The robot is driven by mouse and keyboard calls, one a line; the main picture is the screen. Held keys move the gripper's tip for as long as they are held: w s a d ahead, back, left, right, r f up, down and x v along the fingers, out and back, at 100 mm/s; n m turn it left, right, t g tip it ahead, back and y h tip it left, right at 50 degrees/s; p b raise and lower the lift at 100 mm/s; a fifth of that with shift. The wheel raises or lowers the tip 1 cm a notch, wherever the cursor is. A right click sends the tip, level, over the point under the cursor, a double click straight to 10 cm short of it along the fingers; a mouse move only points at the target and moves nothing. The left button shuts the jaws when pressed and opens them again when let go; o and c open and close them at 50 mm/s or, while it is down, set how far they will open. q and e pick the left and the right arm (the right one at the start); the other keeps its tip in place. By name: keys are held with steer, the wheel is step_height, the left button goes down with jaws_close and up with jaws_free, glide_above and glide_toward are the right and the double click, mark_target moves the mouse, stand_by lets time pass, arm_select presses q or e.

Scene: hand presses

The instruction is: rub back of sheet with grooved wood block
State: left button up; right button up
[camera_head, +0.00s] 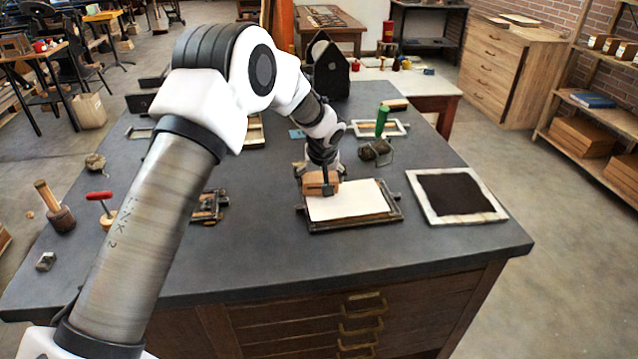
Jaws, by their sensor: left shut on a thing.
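A white sheet (350,201) lies flat in a dark low frame (357,223) near the front right of the grey table. My left gripper (325,186) points down and is shut on the light brown wood block (313,183). The block is over the sheet's far left corner and seems to touch it, though I cannot tell for sure. Grooves on the block cannot be made out. My left arm crosses the picture from the lower left. My right gripper is not in view.
A pale frame with a dark panel (450,192) lies to the right of the sheet. A green bottle (381,121) and a dark roller-like thing (375,151) stand behind it. A wooden mallet-like tool (56,208) and a red-handled tool (100,197) are at the left. The table's front right is clear.

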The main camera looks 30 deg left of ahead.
arm_select(q)
steer(key=shift+w+d+r+p, duration=0.15)
steer(key=shift+r+p, duration=0.1)
steer(key=shift+r, duration=0.2)
steer(key=shift+s+d+r+p, duration=0.15)
steer(key=shift+r+p, duration=0.1)
steer(key=shift+r, duration=0.2)
steer(key=r+p, duration=0.2)
steer(key=r, duration=0.1)
steer(key=shift+a, duration=0.2)
steer(key=shift+d+r, duration=0.15)
steer(key=shift+r, duration=0.25)
